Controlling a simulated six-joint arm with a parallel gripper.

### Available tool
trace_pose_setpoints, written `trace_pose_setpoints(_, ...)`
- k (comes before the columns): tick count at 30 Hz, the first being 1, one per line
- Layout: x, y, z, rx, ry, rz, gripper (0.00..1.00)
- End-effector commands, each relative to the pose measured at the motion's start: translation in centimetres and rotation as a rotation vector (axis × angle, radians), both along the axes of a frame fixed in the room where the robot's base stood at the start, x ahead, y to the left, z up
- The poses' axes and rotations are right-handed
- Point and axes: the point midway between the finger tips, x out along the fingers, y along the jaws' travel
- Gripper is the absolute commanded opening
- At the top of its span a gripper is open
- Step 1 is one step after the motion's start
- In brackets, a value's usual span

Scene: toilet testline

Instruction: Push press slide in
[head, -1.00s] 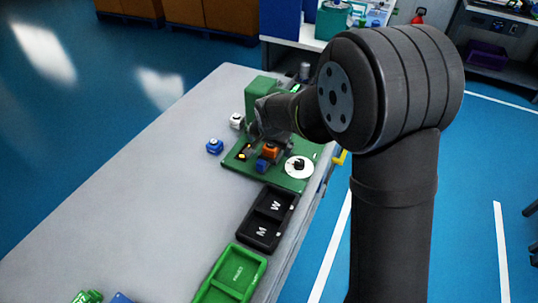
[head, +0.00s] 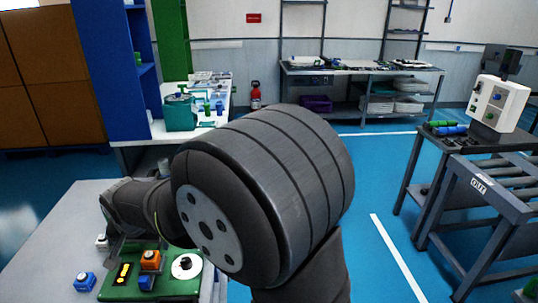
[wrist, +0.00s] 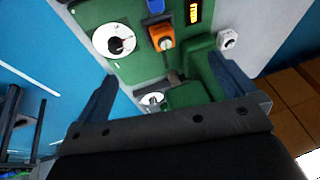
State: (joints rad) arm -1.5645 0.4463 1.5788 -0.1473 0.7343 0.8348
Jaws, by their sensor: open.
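A green press plate (head: 170,291) lies on the grey table at lower left of the head view. It carries an orange block (head: 150,260), a blue block (head: 146,282), a white dial (head: 186,266) and a small display with yellow marks (head: 123,275). The wrist view shows the orange block (wrist: 161,34), the dial (wrist: 113,42) and a green press body (wrist: 190,95) with a short grey rod. My gripper (wrist: 160,73) is open, its dark fingers apart on either side of the press body. No held thing shows. In the head view my arm hides part of the press.
A blue button box (head: 84,282) and a white button box (head: 102,242) stand left of the plate. The grey table (head: 40,250) is clear further left. A bench with a teal container (head: 180,113) stands behind. A roller stand (head: 480,200) is far right.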

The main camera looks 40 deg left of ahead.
Motion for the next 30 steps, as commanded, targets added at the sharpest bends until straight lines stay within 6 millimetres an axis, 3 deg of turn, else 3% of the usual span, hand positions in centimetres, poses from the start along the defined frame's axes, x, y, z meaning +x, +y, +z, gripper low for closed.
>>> trace_pose_setpoints(2, 0.0, 0.0, 0.0, 0.0, 0.0, 0.0, 1.0)
trace_pose_setpoints(10, 0.0, 0.0, 0.0, 0.0, 0.0, 0.0, 0.47)
trace_pose_setpoints(16, -0.1, 0.6, 0.0, -0.035, 0.008, -0.008, 0.45)
trace_pose_setpoints(24, -1.4, 2.6, 0.9, -0.268, 0.073, -0.035, 0.45)
trace_pose_setpoints(30, -2.3, 3.0, 1.6, -0.373, 0.107, -0.035, 0.45)
